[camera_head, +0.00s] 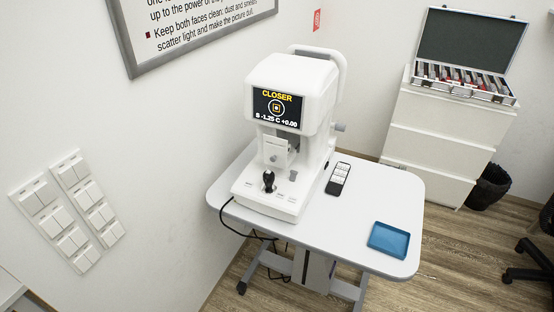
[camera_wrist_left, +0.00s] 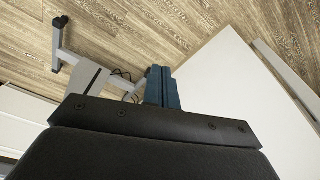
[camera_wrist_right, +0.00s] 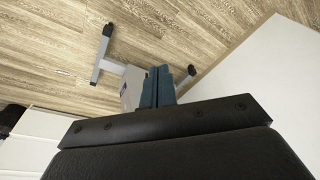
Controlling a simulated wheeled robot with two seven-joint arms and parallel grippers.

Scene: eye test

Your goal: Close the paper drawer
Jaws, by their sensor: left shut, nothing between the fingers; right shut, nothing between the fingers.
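The white eye-test machine (camera_head: 290,120) stands on a small white table in the head view. Its screen (camera_head: 277,109) reads "CLOSER". Below the screen is a small white panel (camera_head: 274,151), and its base has a black joystick (camera_head: 268,181). I cannot tell which part is the paper drawer, or whether it is open. My left gripper (camera_wrist_left: 162,76) shows in the left wrist view, blue fingers together and empty. My right gripper (camera_wrist_right: 158,76) shows in the right wrist view, also shut and empty. Neither gripper shows in the head view; both are apart from the machine.
The table (camera_head: 378,205) also holds a black-and-white remote-like object (camera_head: 338,179) and a blue tray (camera_head: 389,240). A white drawer cabinet (camera_head: 436,142) at the right bears an open lens case (camera_head: 463,82). A black bin (camera_head: 488,187) stands beside it. Wall switches (camera_head: 70,212) are at left.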

